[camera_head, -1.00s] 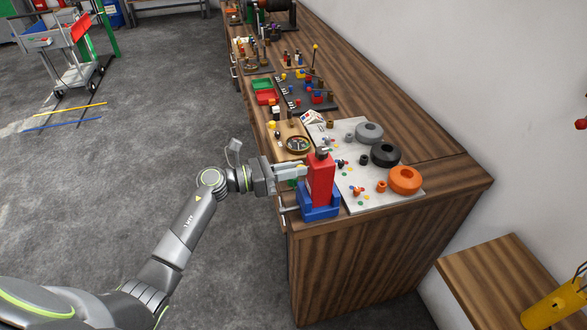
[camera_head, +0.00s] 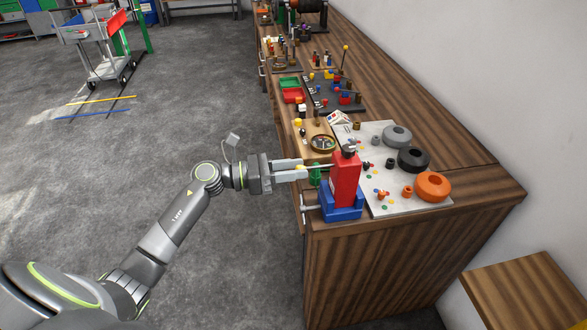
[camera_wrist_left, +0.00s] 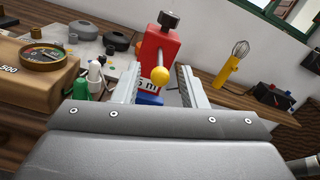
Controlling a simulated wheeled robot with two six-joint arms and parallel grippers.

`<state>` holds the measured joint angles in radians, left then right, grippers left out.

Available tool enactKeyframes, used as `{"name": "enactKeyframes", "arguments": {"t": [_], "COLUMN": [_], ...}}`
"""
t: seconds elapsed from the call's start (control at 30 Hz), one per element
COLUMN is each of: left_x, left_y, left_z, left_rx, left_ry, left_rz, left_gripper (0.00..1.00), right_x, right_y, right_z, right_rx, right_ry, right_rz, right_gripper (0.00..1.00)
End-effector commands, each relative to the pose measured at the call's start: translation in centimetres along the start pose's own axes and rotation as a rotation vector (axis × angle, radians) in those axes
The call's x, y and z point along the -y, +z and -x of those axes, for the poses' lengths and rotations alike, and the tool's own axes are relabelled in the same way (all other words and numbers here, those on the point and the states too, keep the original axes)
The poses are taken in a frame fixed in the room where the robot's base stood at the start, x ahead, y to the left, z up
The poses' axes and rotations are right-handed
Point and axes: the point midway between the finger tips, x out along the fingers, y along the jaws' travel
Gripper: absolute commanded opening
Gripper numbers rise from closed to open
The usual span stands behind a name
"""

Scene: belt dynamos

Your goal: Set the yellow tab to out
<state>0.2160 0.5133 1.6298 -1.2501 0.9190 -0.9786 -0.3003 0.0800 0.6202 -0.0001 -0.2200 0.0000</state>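A red block (camera_head: 345,180) with a dark knob on top stands upright in a blue base (camera_head: 342,206) at the bench's near left corner. The yellow tab (camera_wrist_left: 160,75) is a round knob in front of the red block in the left wrist view. A small yellow spot of it shows by the fingertips in the head view (camera_head: 301,168). A thin light rod runs from there toward the block. My left gripper (camera_head: 304,170) is left of the block, with its fingers apart on either side of the tab. Gaps show on both sides of the tab in the wrist view.
A green piece (camera_head: 315,175) stands close beside the left fingers. A round gauge (camera_head: 323,143) on a wooden block lies behind. Orange (camera_head: 432,186), black and grey rings lie on a pale board to the right. Open floor lies left of the bench.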

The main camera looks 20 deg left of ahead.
Motion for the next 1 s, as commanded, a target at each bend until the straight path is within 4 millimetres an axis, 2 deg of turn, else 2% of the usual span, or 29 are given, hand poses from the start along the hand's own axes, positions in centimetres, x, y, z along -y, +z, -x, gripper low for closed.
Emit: {"name": "enactKeyframes", "arguments": {"t": [0.47, 0.67, 1.0], "left_x": [-0.1, -0.1, -0.1], "left_y": [-0.1, -0.4, -0.4], "left_z": [0.3, 2.7, 8.3], "left_rx": [0.000, -0.004, -0.005], "left_ry": [0.000, 0.002, 0.001], "left_rz": [0.000, -0.002, -0.002], "left_gripper": [0.39, 0.39, 0.39], "right_x": [0.0, 0.1, 0.3], "right_y": [0.0, 0.2, 0.4], "right_z": [-0.2, -1.4, -3.6], "right_rx": [0.000, 0.000, 0.000], "right_ry": [0.000, 0.000, 0.000], "right_rz": [0.000, 0.000, 0.000], "right_gripper": [0.36, 0.36, 0.36]}}
